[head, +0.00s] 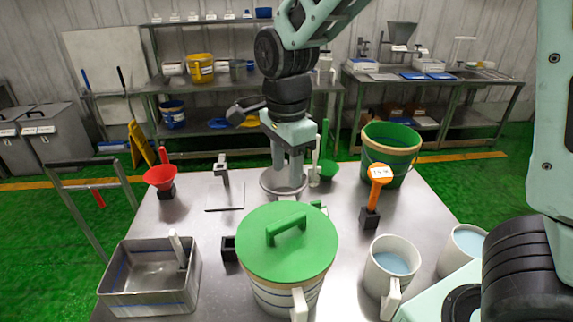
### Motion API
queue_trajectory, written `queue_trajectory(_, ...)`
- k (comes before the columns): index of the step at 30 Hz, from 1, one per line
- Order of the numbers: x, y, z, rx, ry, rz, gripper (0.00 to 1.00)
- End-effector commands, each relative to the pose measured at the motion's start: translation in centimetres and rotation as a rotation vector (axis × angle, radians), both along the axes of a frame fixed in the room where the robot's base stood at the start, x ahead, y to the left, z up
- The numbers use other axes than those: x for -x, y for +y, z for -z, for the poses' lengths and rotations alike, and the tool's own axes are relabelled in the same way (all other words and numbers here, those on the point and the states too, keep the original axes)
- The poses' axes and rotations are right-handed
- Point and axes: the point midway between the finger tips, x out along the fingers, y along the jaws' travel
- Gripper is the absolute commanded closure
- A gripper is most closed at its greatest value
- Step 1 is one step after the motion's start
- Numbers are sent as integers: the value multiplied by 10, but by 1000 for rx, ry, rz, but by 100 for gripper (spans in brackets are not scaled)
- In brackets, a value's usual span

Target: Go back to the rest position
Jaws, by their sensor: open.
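My gripper (292,180) hangs from my arm over the middle of the metal table (215,215), fingers pointing down. It is open. A round steel bowl (270,186) lies right behind or below its fingertips; I cannot tell whether they touch it. Nothing is seen held between the fingers. My arm rises from the gripper to the top of the view, and another part of it fills the right edge.
A large green-lidded white container (288,245) stands in front. Beside it are a metal bin (150,285), white jugs with bluish contents (392,264) and an orange scoop on a black stand (379,175).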

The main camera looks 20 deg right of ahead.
Motion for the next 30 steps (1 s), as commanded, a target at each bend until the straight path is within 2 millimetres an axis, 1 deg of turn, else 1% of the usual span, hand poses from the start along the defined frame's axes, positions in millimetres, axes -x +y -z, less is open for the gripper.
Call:
queue_trajectory(5,0,0,-6,0,0,1,55)
queue_trajectory(18,0,0,-5,0,0,0,55)
queue_trajectory(20,4,2,-3,-4,2,-32,55)
queue_trajectory(23,17,12,5,-20,6,-173,55)
queue_trajectory(25,33,22,12,-37,5,-341,55)
queue_trajectory(29,73,42,28,-68,-4,-746,55)
queue_trajectory(30,86,47,33,-74,-9,-876,55)
